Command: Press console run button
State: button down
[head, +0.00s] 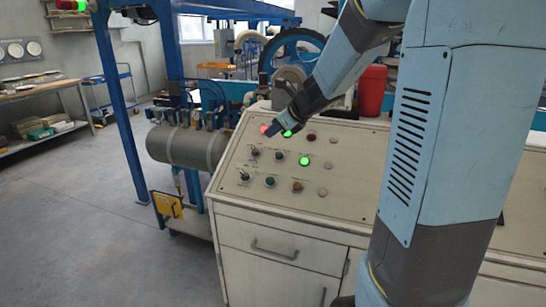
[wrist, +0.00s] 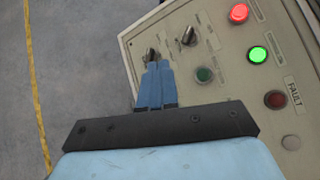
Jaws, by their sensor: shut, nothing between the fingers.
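The console (head: 350,195) has a sloped cream panel with several lamps, buttons and switches. My gripper (head: 270,128) is over the panel's far left part; its narrow blue fingers are shut and empty. In the wrist view the fingertips (wrist: 153,66) overlap a black selector switch (wrist: 150,54); I cannot tell whether they touch it. A dark green button (wrist: 204,75) lies to the right of the fingers. A lit red lamp (wrist: 239,13), a lit green lamp (wrist: 258,54) and a dark red FAULT lamp (wrist: 275,100) are farther right. I cannot read a run label.
A blue steel frame (head: 118,110) and a grey cylindrical tank (head: 185,147) stand left of the console. A red container (head: 371,90) is behind it. A workbench (head: 40,90) stands at the far left. The grey floor at left is open, with a yellow line (wrist: 34,80).

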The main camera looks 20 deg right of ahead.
aim_at(279, 156)
jog(key=w+m, duration=0.1)
jog(key=w+d+f+m, duration=0.1)
jog(key=w+f+m, duration=0.1)
jog(key=w+m, duration=0.1)
jog(key=shift+d+f, duration=0.15)
jog(key=shift+d, duration=0.25)
jog(key=shift+w+d+f, duration=0.45)
jog(key=shift+w+f, duration=0.15)
jog(key=shift+f, duration=0.65)
jog(key=shift+w+d+f, duration=0.4)
jog(key=shift+w+f, duration=0.15)
jog(key=shift+f, duration=0.75)
jog(key=shift+w+d+f, duration=0.45)
jog(key=shift+w+f, duration=0.15)
jog(key=shift+f, duration=0.65)
jog(key=shift+w+d+f, duration=0.25)
jog(key=shift+f, duration=0.4)
jog(key=shift+r, duration=0.1)
dwell(0.3)
jog(key=shift+s+a+r, duration=0.25)
jog(key=shift+s+r, duration=0.1)
jog(key=shift+r, duration=0.3)
jog(key=shift+r, duration=0.1)
